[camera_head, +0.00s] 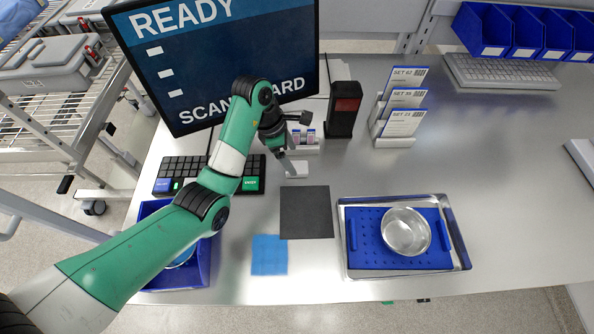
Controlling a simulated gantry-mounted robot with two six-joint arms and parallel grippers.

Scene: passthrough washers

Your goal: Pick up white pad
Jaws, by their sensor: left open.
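A small white pad (299,169) lies on the grey table, just behind the black mat. My left gripper (297,146) reaches in over the table with its jaws open and empty. One fingertip is close to the pad's left end; whether it touches is unclear. My right gripper is not in view.
Small vials in a white holder (304,138) and a dark scanner (344,108) stand behind the pad. A black mat (306,212), blue cloth (269,255) and metal tray (458,262) with a bowl (406,231) are nearer. The monitor (220,62) stands close behind my arm.

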